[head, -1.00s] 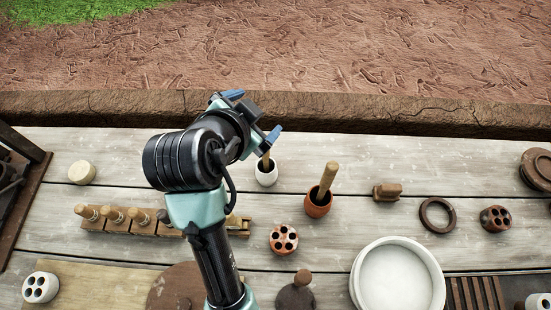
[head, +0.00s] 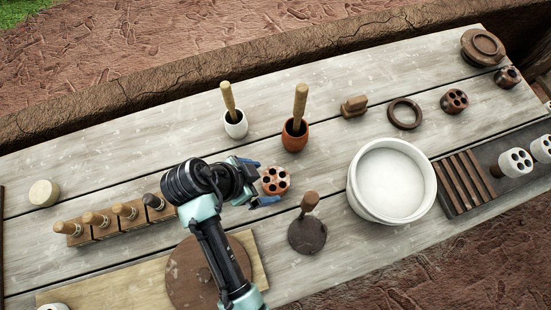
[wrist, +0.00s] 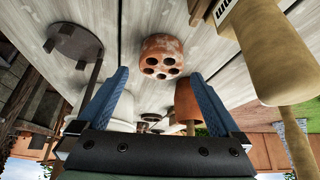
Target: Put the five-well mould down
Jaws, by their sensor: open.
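The five-well mould (head: 275,181) is a round terracotta block with several dark holes in its top. It sits on the grey plank table, in front of the orange pot. My gripper (head: 261,182) is open, with its blue fingers pointing at the mould from the left. In the wrist view the mould (wrist: 162,56) shows beyond and between the open fingertips (wrist: 160,74). Nothing is held between the fingers. Whether a finger touches the mould I cannot tell.
An orange pot (head: 294,136) and a white pot (head: 235,125), each with a wooden pestle, stand behind. A dark round stamp (head: 307,235) and a white basin (head: 353,188) are nearby. A darker holed mould (head: 455,101) sits farther right. Bare planks lie at the back left.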

